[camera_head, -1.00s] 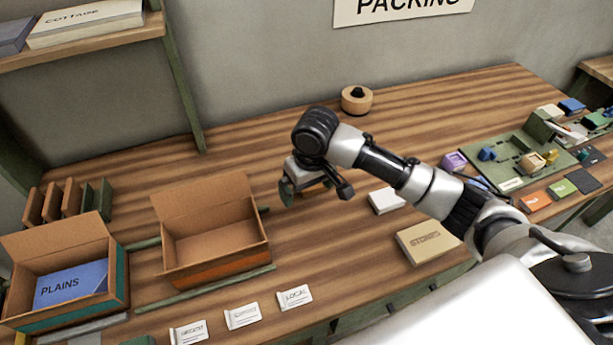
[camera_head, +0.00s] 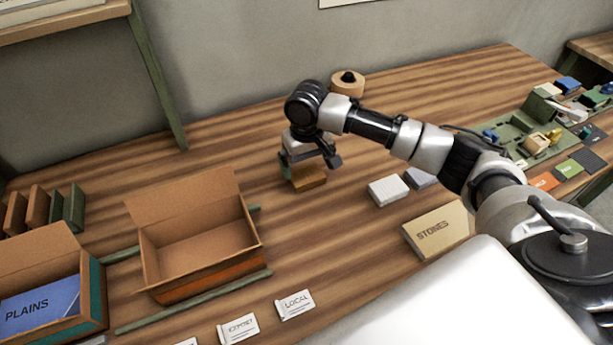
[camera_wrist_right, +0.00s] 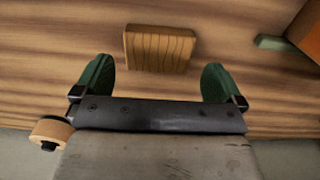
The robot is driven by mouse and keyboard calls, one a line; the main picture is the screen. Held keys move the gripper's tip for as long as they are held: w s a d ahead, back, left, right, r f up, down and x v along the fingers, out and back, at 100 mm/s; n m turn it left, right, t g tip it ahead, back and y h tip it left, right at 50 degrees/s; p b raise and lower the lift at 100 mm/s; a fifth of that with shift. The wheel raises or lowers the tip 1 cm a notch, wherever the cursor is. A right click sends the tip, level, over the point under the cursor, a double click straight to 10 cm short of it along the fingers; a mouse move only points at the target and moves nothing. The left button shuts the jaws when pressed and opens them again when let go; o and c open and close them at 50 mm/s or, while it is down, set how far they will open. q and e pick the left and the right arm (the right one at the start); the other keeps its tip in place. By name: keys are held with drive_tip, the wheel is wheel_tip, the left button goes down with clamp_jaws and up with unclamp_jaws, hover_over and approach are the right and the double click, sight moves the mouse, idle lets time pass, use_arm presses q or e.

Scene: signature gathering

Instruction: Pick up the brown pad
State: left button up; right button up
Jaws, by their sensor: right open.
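The brown pad (camera_head: 309,177) is a small wooden-looking block on the table, just below my right gripper in the head view. In the right wrist view the brown pad (camera_wrist_right: 159,48) lies ahead of and between the two green fingertips, apart from both. My right gripper (camera_head: 309,162) is open and empty over the pad; its spread fingers (camera_wrist_right: 157,82) show in the wrist view. The arm hides part of the pad's surroundings. My left gripper is not in view.
An open empty cardboard box (camera_head: 205,245) stands left of the pad. A box with a blue PLAINS book (camera_head: 40,307) is farther left. A white block (camera_head: 388,191) and a STONES book (camera_head: 436,230) lie right. A round wooden object (camera_head: 347,83) stands behind. Table around the pad is clear.

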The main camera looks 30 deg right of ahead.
sight(308, 177)
drive_tip(key=shift+s+d+f+p, duration=0.1)
drive_tip(key=shift+f+p, duration=0.15)
drive_tip(key=shift+f, duration=1.05)
drive_tip(key=shift+s+f+p, duration=0.1)
drive_tip(key=shift+f+p, duration=0.1)
drive_tip(key=shift+f, duration=1.05)
drive_tip(key=shift+c, duration=0.3)
drive_tip(key=c, duration=0.6)
drive_tip(key=shift+o, duration=0.2)
drive_tip(key=shift+r, duration=0.15)
